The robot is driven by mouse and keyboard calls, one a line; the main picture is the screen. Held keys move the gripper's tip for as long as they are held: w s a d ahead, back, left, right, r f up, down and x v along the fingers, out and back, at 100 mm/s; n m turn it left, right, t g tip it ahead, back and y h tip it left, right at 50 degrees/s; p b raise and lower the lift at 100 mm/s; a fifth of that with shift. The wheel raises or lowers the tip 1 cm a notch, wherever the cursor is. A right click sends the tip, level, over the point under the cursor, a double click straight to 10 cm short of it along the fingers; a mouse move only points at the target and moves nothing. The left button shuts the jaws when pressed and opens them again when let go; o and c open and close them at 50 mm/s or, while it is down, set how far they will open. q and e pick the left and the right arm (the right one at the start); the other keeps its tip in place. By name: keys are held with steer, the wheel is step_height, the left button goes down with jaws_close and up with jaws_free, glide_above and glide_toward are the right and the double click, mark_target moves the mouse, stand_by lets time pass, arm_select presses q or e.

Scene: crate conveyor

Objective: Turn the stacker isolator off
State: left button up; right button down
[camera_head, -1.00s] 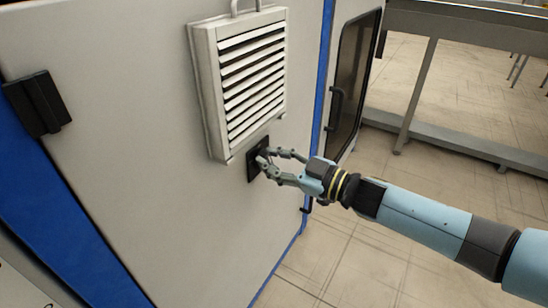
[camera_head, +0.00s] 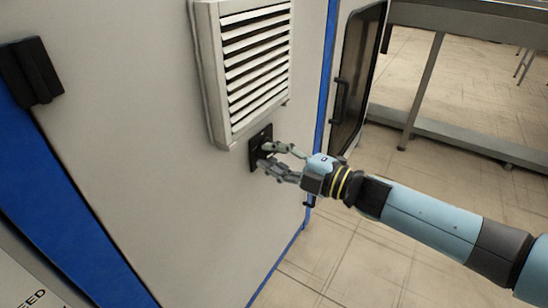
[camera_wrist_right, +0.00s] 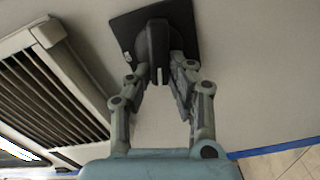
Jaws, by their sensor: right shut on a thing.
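The stacker isolator is a black square plate (camera_head: 254,160) on the pale cabinet face, just below the louvred vent. In the right wrist view its black rotary handle (camera_wrist_right: 158,40) stands out from the plate (camera_wrist_right: 185,18), with a pale mark at its near end. My right gripper (camera_head: 268,158) is at the isolator, its two fingers closed on either side of the handle. In the right wrist view the fingertips (camera_wrist_right: 159,74) flank the handle's near end. The head view hides most of the handle behind the fingers. My left gripper is not in view.
The louvred vent (camera_head: 208,75) juts out right above the isolator. A black hinge (camera_head: 32,70) sits at the left. A dark-windowed door with a handle (camera_head: 340,100) and a grey metal frame (camera_head: 425,90) stand to the right. Tiled floor is open below.

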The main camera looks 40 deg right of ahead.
steer(key=shift+f+n+b, duration=0.3)
steer(key=shift+n+b, duration=0.2)
steer(key=shift+n, duration=0.7)
steer(key=c, duration=1.2)
jaws_free()
steer(key=shift+n, duration=0.3)
steer(key=v, duration=1.2)
